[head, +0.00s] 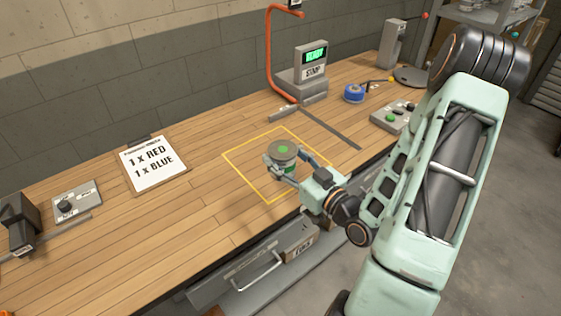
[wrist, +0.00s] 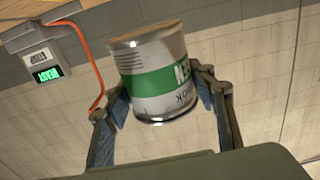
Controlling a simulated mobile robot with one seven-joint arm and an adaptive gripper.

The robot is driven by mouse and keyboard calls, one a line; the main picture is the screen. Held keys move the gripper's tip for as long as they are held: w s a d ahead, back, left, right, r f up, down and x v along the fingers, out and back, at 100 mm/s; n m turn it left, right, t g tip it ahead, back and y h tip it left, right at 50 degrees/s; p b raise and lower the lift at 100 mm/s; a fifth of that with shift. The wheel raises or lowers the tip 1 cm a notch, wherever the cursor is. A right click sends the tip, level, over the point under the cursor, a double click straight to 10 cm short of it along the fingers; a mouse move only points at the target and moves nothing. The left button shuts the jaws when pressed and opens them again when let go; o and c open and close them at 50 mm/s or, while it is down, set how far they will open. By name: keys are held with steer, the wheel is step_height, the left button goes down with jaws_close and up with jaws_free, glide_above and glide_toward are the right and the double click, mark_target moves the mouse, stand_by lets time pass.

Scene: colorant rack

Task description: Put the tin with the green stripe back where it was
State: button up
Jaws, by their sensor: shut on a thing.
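The tin with the green stripe (wrist: 151,82) is between the fingers of my gripper (wrist: 165,110), which is shut on it. In the head view the tin (head: 284,153) has a grey lid with a green dot. My gripper (head: 283,172) holds it upright over the yellow outlined square (head: 243,176) on the wooden bench. I cannot tell from the head view whether the tin touches the bench or is a little above it. No rack slot for the tin is clearly visible.
A sign reading "1 x RED 1 x BLUE" (head: 156,164) lies on the bench at left.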

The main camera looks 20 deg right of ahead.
steer(key=shift+w+d+f+b, duration=0.15)
steer(key=shift+d+f+b, duration=0.35)
steer(key=shift+b, duration=1.9)
steer(key=b, duration=0.4)
steer(key=shift+d, duration=0.25)
steer(key=shift+d, duration=0.35)
steer(key=d+f, duration=0.2)
steer(key=w+d+f, duration=0.1)
steer(key=d+f, duration=0.3)
steer(key=shift+w+d+f, duration=0.15)
steer(key=shift+w+f, duration=0.1)
steer(key=shift+f, duration=0.1)
steer(key=shift+f+b, duration=0.45)
steer(key=shift+f, duration=1.15)
steer(key=shift+f, duration=0.15)
steer(key=o, duration=1.5)
